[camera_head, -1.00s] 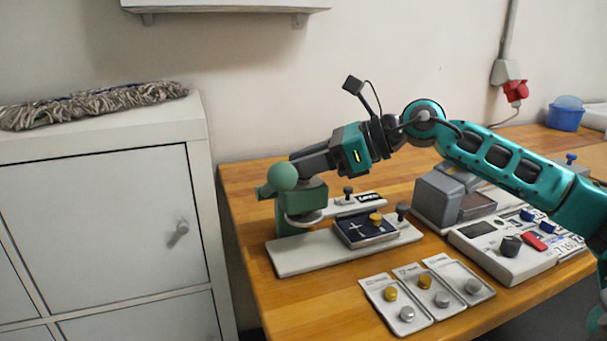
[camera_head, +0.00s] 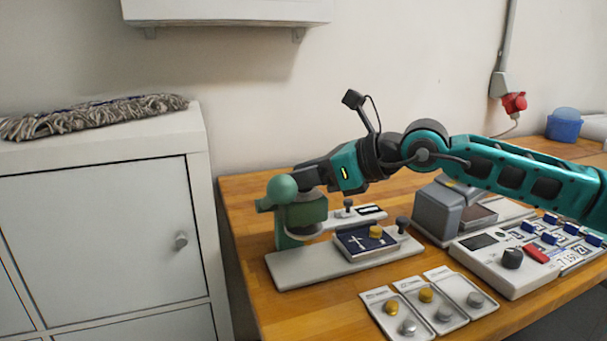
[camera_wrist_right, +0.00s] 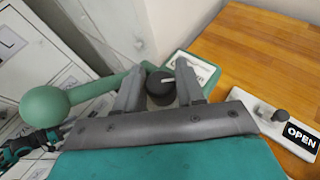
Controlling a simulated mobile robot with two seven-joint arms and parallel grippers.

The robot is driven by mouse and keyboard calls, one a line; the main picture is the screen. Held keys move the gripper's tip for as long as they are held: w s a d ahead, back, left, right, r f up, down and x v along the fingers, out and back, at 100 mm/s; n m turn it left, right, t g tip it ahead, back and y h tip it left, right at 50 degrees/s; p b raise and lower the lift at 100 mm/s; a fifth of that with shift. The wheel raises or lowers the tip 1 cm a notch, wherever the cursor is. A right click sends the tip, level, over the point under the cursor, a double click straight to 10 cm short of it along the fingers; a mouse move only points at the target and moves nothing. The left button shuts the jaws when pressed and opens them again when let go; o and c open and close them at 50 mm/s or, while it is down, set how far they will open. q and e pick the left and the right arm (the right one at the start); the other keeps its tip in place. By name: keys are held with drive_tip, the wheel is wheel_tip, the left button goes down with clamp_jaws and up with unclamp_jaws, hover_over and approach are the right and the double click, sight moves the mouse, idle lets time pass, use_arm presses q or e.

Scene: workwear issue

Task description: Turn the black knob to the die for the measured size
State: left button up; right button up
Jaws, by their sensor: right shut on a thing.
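The black knob (camera_wrist_right: 160,88) with a white pointer line sits on top of the green press (camera_head: 310,209). In the right wrist view the two fingers of my right gripper (camera_wrist_right: 159,82) stand on either side of the knob and are shut on it. In the head view this gripper (camera_head: 308,181) is above the press, and the knob is hidden. The press has a lever with a green ball (camera_head: 282,188), also at the left of the wrist view (camera_wrist_right: 45,106). The size the pointer marks cannot be read.
Three small trays (camera_head: 392,328) with gold and silver buttons lie at the table's front.

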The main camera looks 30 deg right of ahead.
drive_tip(key=o, duration=0.9)
drive_tip(key=shift+o, duration=0.2)
drive_tip(key=shift+s, duration=0.1)
drive_tip(key=shift+s+d+b, duration=0.25)
drive_tip(key=shift+s+b, duration=0.05)
drive_tip(key=shift+b, duration=0.2)
drive_tip(key=shift+b+v, duration=0.8)
drive_tip(key=shift+v, duration=0.05)
drive_tip(key=shift+s+d+r, duration=0.1)
drive_tip(key=shift+s+r, duration=0.2)
drive_tip(key=shift+s, duration=0.05)
drive_tip(key=b+v, duration=0.3)
drive_tip(key=v, duration=0.6)
drive_tip(key=shift+s+r, duration=0.15)
